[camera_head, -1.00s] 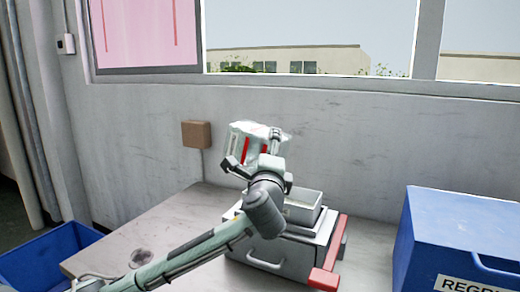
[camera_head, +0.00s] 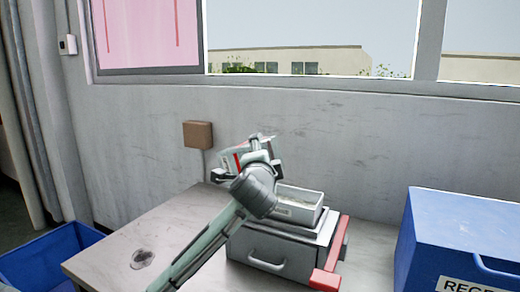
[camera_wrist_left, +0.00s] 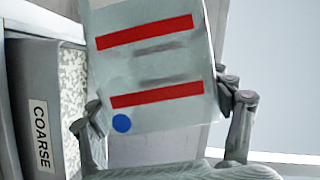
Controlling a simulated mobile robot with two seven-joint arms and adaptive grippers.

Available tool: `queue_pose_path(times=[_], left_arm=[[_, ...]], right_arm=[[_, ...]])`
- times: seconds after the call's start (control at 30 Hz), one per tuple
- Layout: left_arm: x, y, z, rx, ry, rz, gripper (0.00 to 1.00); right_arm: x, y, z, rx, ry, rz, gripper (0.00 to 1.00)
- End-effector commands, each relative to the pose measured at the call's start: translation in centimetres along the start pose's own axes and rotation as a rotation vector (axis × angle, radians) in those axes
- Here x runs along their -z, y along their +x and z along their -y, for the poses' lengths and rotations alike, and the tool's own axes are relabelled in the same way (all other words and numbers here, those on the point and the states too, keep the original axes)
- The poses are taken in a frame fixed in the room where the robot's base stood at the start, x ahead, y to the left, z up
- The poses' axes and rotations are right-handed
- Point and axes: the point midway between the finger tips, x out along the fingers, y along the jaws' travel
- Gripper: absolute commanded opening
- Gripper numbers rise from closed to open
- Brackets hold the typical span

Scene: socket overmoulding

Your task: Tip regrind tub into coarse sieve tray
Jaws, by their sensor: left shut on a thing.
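The regrind tub (camera_wrist_left: 152,72) is pale grey-white with two red stripes and a blue dot on the wall facing the left wrist camera. In the head view the tub (camera_head: 232,160) is mostly hidden behind my left gripper (camera_head: 248,165) and looks tilted. My left gripper (camera_wrist_left: 165,108) is shut on the tub, one finger at each side, and holds it in the air. The coarse sieve tray (camera_head: 312,213) is light grey and sits on a grey drawer unit, right of and below the tub. In the left wrist view its wall (camera_wrist_left: 40,90) reads COARSE, with speckled material inside. My right gripper is not in view.
The grey drawer unit (camera_head: 262,252) has a red bar (camera_head: 328,270) along its right side. A blue bin (camera_head: 455,225) with a partly readable label stands at the right. Another blue bin (camera_head: 50,255) is at lower left. The tabletop (camera_head: 165,225) left of the unit is largely clear.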

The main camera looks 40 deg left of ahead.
Motion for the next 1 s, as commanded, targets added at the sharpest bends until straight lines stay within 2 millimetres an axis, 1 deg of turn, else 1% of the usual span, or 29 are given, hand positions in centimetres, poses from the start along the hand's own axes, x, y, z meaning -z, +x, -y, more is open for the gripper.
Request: queue_pose_path(times=[0.27, 0.43, 0.53, 0.83, 1.0], left_arm=[[-0.2, 0.1, 0.0, -0.012, -0.030, -0.001, 0.38], [-1.8, 0.7, -0.3, -0.077, -0.192, 0.000, 0.38], [-2.4, 1.0, -0.5, -0.106, -0.260, -0.002, 0.38], [-2.6, 1.1, -0.5, -0.115, -0.282, -0.002, 0.38], [-4.3, 1.8, -0.7, -0.170, -0.413, 0.001, 0.38]], right_arm=[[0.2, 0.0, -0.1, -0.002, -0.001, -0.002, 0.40], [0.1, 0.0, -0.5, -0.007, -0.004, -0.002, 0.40], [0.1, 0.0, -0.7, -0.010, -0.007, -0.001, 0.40], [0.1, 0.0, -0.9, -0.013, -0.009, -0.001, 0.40], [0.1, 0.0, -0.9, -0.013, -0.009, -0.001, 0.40]])
